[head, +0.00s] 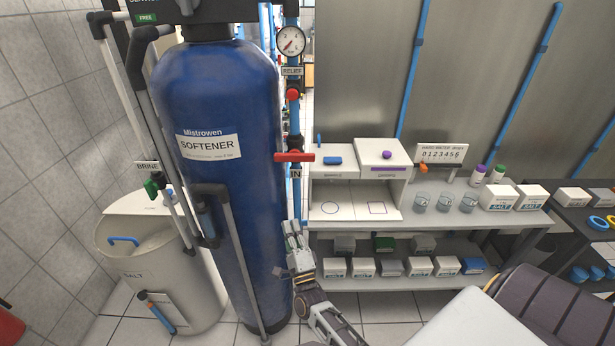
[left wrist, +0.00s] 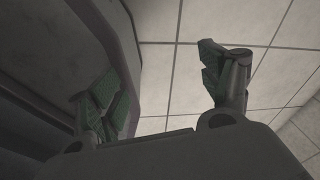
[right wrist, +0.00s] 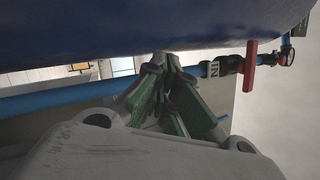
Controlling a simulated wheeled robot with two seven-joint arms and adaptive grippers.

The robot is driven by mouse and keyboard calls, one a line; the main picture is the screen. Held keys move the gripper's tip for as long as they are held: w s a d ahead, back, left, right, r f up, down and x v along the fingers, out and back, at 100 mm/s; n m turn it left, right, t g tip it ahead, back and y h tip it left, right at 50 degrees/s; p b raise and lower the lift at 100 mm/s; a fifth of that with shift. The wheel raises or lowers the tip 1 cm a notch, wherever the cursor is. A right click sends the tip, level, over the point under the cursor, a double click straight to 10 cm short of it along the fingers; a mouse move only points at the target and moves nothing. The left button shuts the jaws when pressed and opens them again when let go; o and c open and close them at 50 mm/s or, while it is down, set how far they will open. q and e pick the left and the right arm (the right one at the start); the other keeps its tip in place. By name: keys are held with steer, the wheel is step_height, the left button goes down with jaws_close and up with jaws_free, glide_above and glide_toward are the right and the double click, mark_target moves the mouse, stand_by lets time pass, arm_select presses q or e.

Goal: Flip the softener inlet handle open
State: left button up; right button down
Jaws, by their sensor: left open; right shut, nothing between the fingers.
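The softener inlet handle (head: 294,157) is a red bar lying across the blue vertical pipe, just above the IN tag (head: 296,174). It stands to the right of the blue softener tank (head: 215,120). In the right wrist view the red handle (right wrist: 250,67) shows at the right, on the blue pipe beside the IN tag. My right gripper (head: 292,232) is shut and empty, below the handle and apart from it, in front of the lower pipe. Its closed fingers show in the right wrist view (right wrist: 167,62). My left gripper (left wrist: 160,85) is open and empty, over tiled floor.
A gauge (head: 290,41) and a red relief knob (head: 293,94) sit above the handle. A bench (head: 460,218) with boxes and beakers stands at the right. A salt bin (head: 118,240) and grey pipes stand at the left.

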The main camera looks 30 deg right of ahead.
arm_select(q)
steer(key=shift+s+a, duration=0.25)
steer(key=shift+s, duration=0.3)
steer(key=shift+s+a, duration=0.2)
steer(key=shift+s, duration=0.35)
arm_select(e)
steer(key=s+d+r+m+h, duration=0.1)
steer(key=s+r+m+h, duration=0.2)
steer(key=m, duration=0.6)
steer(key=s+d+r+m+h, duration=0.2)
steer(key=s+r+m+h, duration=0.1)
steer(key=m, duration=0.7)
steer(key=r+h, duration=0.1)
steer(key=h, duration=0.1)
steer(key=shift+r+h, duration=0.15)
steer(key=shift+h, duration=0.25)
arm_select(q)
steer(key=shift+w, duration=0.1)
arm_select(e)
steer(key=shift+w, duration=0.1)
